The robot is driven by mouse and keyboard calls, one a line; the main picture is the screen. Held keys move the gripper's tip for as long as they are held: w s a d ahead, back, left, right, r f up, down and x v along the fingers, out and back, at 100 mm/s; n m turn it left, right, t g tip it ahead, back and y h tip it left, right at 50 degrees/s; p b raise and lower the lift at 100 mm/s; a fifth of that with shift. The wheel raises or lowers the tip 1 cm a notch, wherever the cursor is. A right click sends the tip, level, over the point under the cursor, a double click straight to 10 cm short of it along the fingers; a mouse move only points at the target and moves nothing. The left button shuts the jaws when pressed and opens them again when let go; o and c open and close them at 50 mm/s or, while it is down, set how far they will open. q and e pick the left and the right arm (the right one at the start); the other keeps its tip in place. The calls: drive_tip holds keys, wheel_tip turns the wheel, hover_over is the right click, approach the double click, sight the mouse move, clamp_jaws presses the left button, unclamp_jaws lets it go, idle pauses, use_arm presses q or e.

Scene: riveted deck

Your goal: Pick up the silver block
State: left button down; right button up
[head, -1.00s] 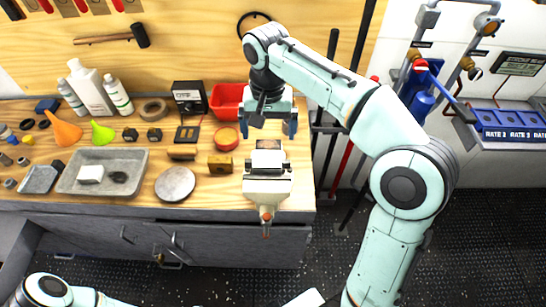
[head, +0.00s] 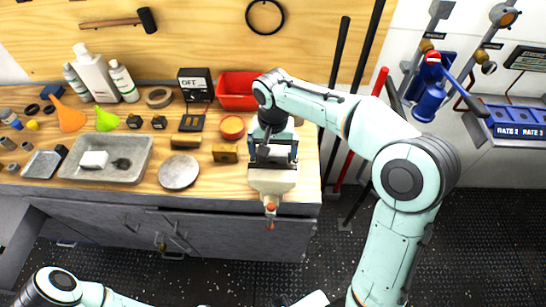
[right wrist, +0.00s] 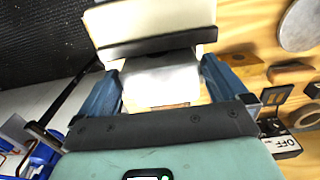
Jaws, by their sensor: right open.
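A pale silvery block (right wrist: 160,80), which looks like the silver block, lies against the dark jaw of the cream vise (right wrist: 150,22) in the right wrist view. I cannot tell whether the vise clamps it. The vise also shows at the bench's front edge in the head view (head: 271,181). My right gripper (right wrist: 162,84) is open, with one blue finger on each side of the block. In the head view the right gripper (head: 273,152) is just above and behind the vise and mostly hides the block. Only part of my left arm shows at the lower left; its gripper is out of view.
A yellow-brown block (head: 225,153) and a round metal disc (head: 179,171) lie left of the vise. A red bin (head: 238,91) stands behind the gripper. A grey tray (head: 143,161) holds a white block and a dark item. Long bars lean on the wall at right.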

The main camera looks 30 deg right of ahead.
drive_tip(key=shift+f, duration=0.15)
drive_tip(key=c, duration=0.9)
drive_tip(key=shift+c, duration=1)
drive_tip(key=shift+r, duration=0.2)
